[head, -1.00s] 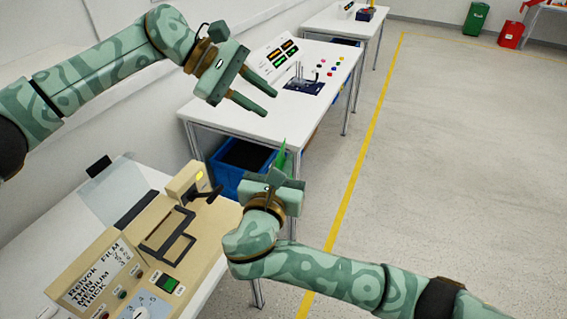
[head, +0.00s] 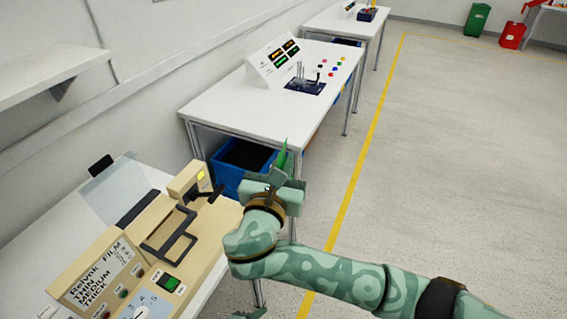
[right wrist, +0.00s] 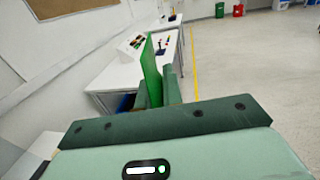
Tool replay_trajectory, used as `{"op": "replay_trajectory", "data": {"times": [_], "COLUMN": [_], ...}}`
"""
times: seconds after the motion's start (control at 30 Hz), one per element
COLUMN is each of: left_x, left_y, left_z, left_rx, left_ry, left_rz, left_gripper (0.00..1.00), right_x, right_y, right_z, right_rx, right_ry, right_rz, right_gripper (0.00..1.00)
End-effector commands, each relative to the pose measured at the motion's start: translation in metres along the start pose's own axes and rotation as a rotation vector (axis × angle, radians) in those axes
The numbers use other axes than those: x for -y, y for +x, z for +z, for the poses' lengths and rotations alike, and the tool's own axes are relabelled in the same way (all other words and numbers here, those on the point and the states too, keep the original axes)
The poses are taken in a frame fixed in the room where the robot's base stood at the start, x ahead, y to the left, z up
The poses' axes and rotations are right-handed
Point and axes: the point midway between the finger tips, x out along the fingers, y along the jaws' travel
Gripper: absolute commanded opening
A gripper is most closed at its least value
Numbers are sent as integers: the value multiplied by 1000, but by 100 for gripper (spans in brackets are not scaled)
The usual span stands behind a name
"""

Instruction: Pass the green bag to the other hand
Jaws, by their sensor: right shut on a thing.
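The green bag (head: 283,152) shows as a thin bright green sheet, nearly edge-on, in the head view. In the right wrist view the bag (right wrist: 151,72) stands upright between the fingers. My right gripper (head: 280,172) is shut on the bag and holds it up in the air, in front of the near end of the white table; it also shows in the right wrist view (right wrist: 158,90). Its fingers hide the lower part of the bag.
A beige machine (head: 150,240) stands on the near table at lower left. A white table (head: 225,105) with a display and switches stands beyond my right gripper, a blue bin (head: 227,181) beneath it. A shelf (head: 45,65) juts from the wall.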

Motion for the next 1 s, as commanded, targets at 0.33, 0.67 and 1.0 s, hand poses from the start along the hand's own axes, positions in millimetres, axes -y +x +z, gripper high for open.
{"op": "replay_trajectory", "data": {"times": [0.33,0.67,1.0], "left_x": [-173,-275,-290], "left_y": [-110,-212,-230], "left_z": [106,137,138], "left_rx": [523,884,943], "left_ry": [-694,-1101,-1165], "left_rz": [205,273,279], "left_gripper": [30,30,30], "right_x": [0,0,0], "right_y": [0,0,0], "right_z": [0,0,0], "right_rx": [0,0,0], "right_ry": [0,0,0], "right_rz": [0,0,0], "right_gripper": [0,0,0]}}
